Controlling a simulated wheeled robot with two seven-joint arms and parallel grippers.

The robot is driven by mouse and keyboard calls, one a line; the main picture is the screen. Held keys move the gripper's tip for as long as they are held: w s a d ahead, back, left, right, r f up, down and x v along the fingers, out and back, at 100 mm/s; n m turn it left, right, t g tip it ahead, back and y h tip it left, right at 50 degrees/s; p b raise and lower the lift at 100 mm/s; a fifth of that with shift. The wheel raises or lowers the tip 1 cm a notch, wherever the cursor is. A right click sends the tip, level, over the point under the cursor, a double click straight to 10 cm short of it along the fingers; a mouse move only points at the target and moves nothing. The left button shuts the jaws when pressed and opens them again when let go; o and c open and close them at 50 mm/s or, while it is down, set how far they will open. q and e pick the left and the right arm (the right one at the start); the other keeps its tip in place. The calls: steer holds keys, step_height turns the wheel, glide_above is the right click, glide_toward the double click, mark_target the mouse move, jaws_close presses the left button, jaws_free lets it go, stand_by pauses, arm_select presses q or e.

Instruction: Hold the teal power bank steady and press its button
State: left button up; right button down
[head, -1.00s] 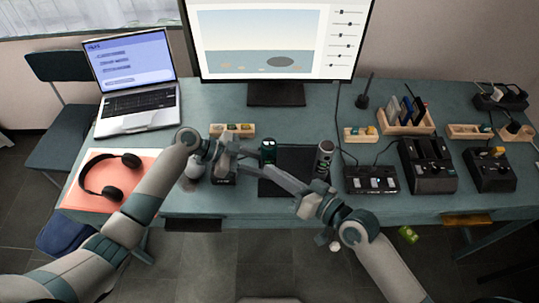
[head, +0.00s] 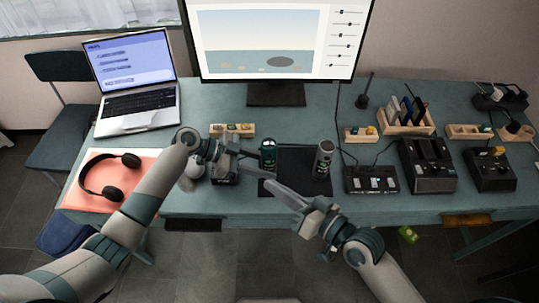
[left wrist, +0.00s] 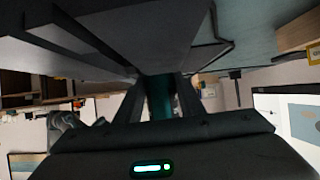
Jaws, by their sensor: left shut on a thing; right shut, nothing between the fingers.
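The teal power bank (head: 268,154) stands upright at the left back edge of the dark mat, with small pale lights near its top. My left gripper (head: 257,155) reaches it from the left and is shut on it. In the left wrist view a strip of the teal power bank (left wrist: 160,97) shows between the dark fingers; the rest is hidden. My right gripper (head: 268,182) is shut and empty, its fingers pointing left over the mat, in front of and apart from the power bank. I cannot make out the button.
A grey cylinder (head: 324,158) stands on the dark mat (head: 300,184) to the right. A black switch box (head: 371,180) is farther right. A wooden tray (head: 232,130) lies behind my left gripper. Headphones (head: 108,178) and a laptop (head: 138,90) are at the left.

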arm_select(q)
steer(key=o, duration=0.9)
steer(key=v, duration=1.2)
